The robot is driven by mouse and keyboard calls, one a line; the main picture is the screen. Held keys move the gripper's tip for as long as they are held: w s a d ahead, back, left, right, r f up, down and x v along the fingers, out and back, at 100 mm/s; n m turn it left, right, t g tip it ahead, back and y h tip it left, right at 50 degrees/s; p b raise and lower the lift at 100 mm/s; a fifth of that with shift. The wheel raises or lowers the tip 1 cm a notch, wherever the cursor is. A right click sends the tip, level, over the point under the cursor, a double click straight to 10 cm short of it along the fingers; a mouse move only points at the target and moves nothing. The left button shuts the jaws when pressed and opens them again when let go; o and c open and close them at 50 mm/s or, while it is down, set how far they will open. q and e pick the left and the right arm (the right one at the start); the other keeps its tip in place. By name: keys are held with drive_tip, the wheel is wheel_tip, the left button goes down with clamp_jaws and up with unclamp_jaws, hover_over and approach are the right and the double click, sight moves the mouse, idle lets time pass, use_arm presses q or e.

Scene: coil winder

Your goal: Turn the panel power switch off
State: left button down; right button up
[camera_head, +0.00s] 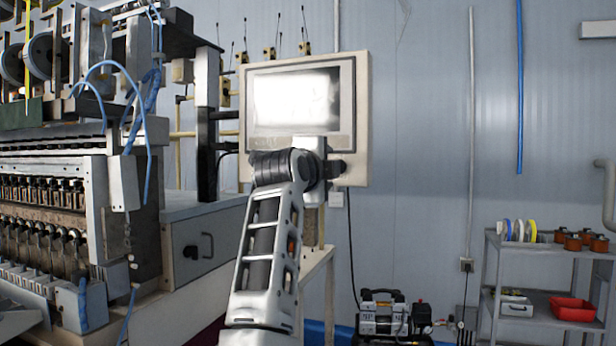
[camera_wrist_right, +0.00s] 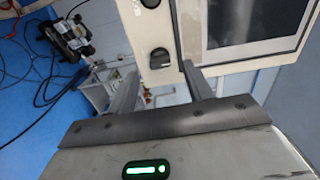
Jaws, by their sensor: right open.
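The control panel (camera_head: 361,120) is a beige box with a lit screen (camera_head: 296,101), and my right arm covers its lower middle in the head view. In the right wrist view the panel (camera_wrist_right: 186,30) shows a black rotary switch (camera_wrist_right: 159,58) near its edge. A second dark part (camera_wrist_right: 150,3) is cut off at the top of that view. My right gripper (camera_wrist_right: 160,70) is open and empty, its two fingertips to either side of the black switch in the picture. I cannot tell whether they touch it or what position it is in. My left gripper is not in view.
The coil winder (camera_head: 90,180) fills the left. A grey cart (camera_head: 545,247) with spools and a red tray (camera_head: 572,308) stands at the right. A compressor (camera_head: 385,314) sits on the floor below the panel.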

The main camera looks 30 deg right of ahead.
use_arm(q)
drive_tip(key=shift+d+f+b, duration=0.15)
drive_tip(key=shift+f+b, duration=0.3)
drive_tip(key=shift+b, duration=0.7)
use_arm(e)
drive_tip(key=v, duration=1.2)
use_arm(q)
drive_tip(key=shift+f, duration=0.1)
use_arm(e)
drive_tip(key=shift+d+f, duration=0.1)
